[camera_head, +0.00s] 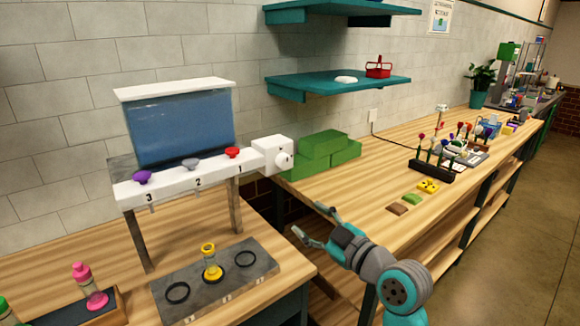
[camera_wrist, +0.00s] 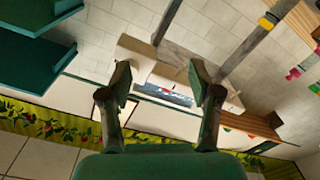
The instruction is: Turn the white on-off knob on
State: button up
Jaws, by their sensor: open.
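The white on-off knob (camera_head: 284,160) is on a white box (camera_head: 271,150) at the right end of the dispenser (camera_head: 190,178). The dispenser has a blue tank and a white front bar with purple, grey and red knobs above the numbers 3, 2 and 1. My gripper (camera_head: 309,219) is open and empty, below and to the right of the white knob and apart from it. In the wrist view my gripper's two fingers (camera_wrist: 160,82) are spread wide with nothing between them. I cannot make out the white knob in that view.
Teal shelves (camera_head: 340,84) hang above. A gap separates the two benches.

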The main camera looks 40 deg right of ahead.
aim_at(287, 163)
notch_tip(287, 163, up, 9)
jog(key=d+n+y, duration=0.1)
jog(key=d+n, duration=0.2)
jog(key=n, duration=0.1)
jog(key=w, duration=0.7)
jog(key=w+a, duration=0.1)
jog(key=w, duration=0.2)
jog(key=shift+w+r, duration=0.1)
jog(key=shift+w, duration=0.2)
jog(key=c, duration=1.1)
